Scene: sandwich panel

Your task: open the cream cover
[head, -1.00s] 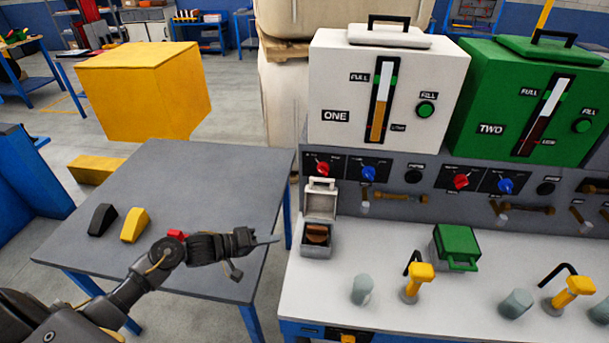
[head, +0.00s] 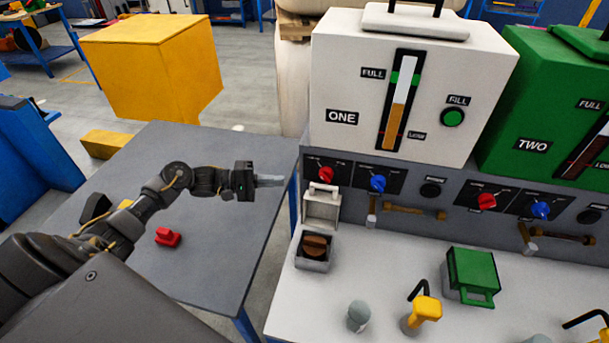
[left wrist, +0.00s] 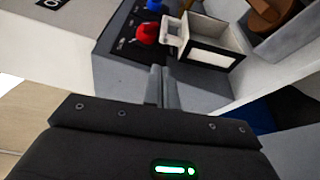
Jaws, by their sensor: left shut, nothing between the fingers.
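The cream cover (head: 321,206) stands raised, upright at the back of its small box (head: 313,265) on the left end of the white bench. The box is open and a brown knob (head: 315,245) shows inside it. In the left wrist view the cover (left wrist: 208,53) is just beyond my fingertips, and part of the brown knob (left wrist: 266,14) shows at the top. My left gripper (head: 283,181) is shut and empty, to the left of the raised cover and apart from it in the head view. My right gripper is not in view.
A closed green cover (head: 472,272) sits further right on the bench. Yellow-topped handles (head: 426,309) and a grey knob (head: 359,316) stand near the front. The panel behind has red (head: 326,173) and blue knobs. A grey table (head: 215,150) holds a red block (head: 168,237).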

